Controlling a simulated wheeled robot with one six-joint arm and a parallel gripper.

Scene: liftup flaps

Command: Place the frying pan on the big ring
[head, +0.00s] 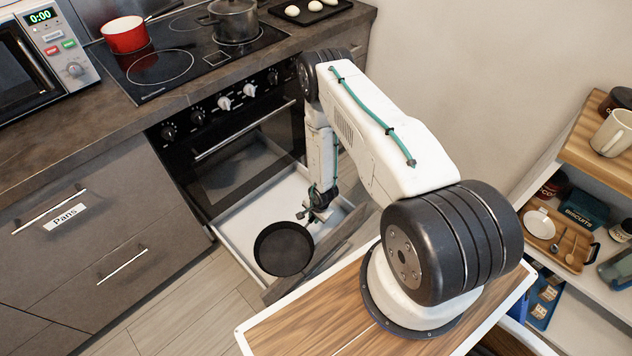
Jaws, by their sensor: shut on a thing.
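The black frying pan (283,249) is over the open drawer below the oven, at its front edge. My gripper (318,214) is beside the pan's upper right edge and is shut on it, apparently at the handle; the handle and fingertips are small and partly hidden. I cannot tell whether the pan touches the drawer floor. The black hob (213,57) is on the counter above the oven. The big ring (160,67) appears to be the bare outlined circle at the hob's front left.
A red saucepan (125,34) stands at the hob's left and a grey pot (235,20) at its back right. The open drawer (236,215) juts out under the oven (240,140). A microwave (45,55) is at left, and shelves (575,255) at right.

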